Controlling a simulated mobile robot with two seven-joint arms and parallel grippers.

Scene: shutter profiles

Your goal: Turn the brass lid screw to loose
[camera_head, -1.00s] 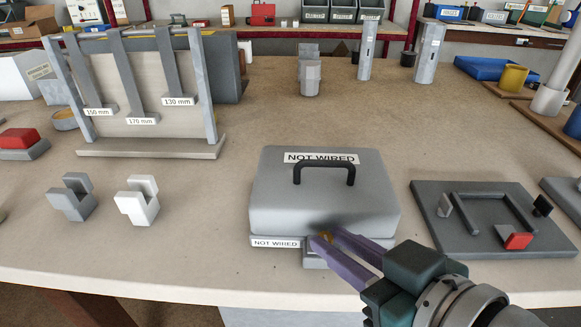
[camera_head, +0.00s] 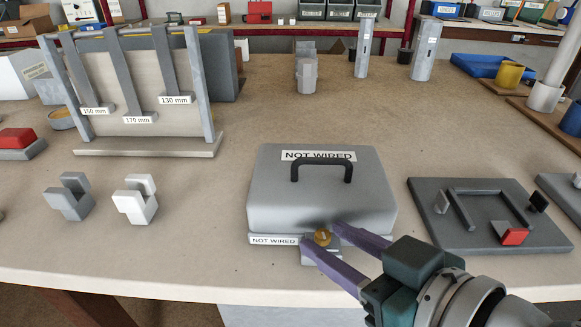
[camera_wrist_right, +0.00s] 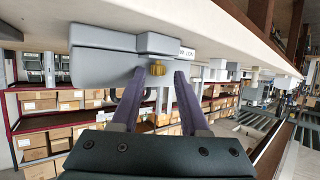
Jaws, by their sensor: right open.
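The brass lid screw (camera_head: 322,237) sits at the front of a grey lidded box (camera_head: 320,205), low on its front edge. It is a small ribbed brass knob in the right wrist view (camera_wrist_right: 157,68). My right gripper (camera_head: 321,235) is open, with its two purple fingers spread on either side of the screw. In the right wrist view the screw lies between the fingertips (camera_wrist_right: 160,74), with gaps showing. The lid has a black handle (camera_head: 321,171) and "NOT WIRED" labels. How far the screw is turned I cannot tell. My left gripper is not in view.
A dark plate (camera_head: 470,240) with a bracket and a red block lies to the right of the box. Two small notched blocks, one grey (camera_head: 70,197) and one white (camera_head: 135,200), stand to the left. A rack (camera_head: 150,152) with hanging strips stands behind them.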

